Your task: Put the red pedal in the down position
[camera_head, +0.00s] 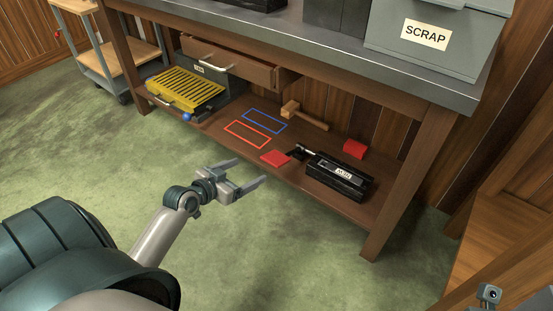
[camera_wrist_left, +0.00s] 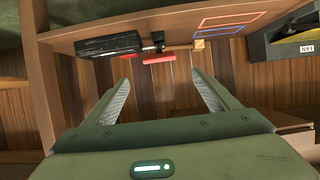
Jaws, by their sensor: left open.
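A flat red pedal (camera_head: 275,158) shows at the front of the low shelf, left of a black device (camera_head: 340,177) with a white label. A short black arm (camera_head: 300,152) lies between them. In the left wrist view, which looks upside down, the red pedal (camera_wrist_left: 158,58) shows beside the black device (camera_wrist_left: 110,45). It seems raised from the shelf, but its exact tilt is unclear. My left gripper (camera_head: 252,175) is open and empty, in front of the shelf and apart from the pedal. Its two fingers (camera_wrist_left: 160,92) point toward the shelf in the wrist view. My right gripper's fingers do not show.
A red block (camera_head: 354,149) sits behind the black device. A wooden mallet (camera_head: 303,114) and red (camera_head: 247,133) and blue (camera_head: 265,120) outlines are on the shelf. A yellow-topped case (camera_head: 187,88) stands left. The workbench top (camera_head: 300,38) overhangs the shelf. Green floor in front is clear.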

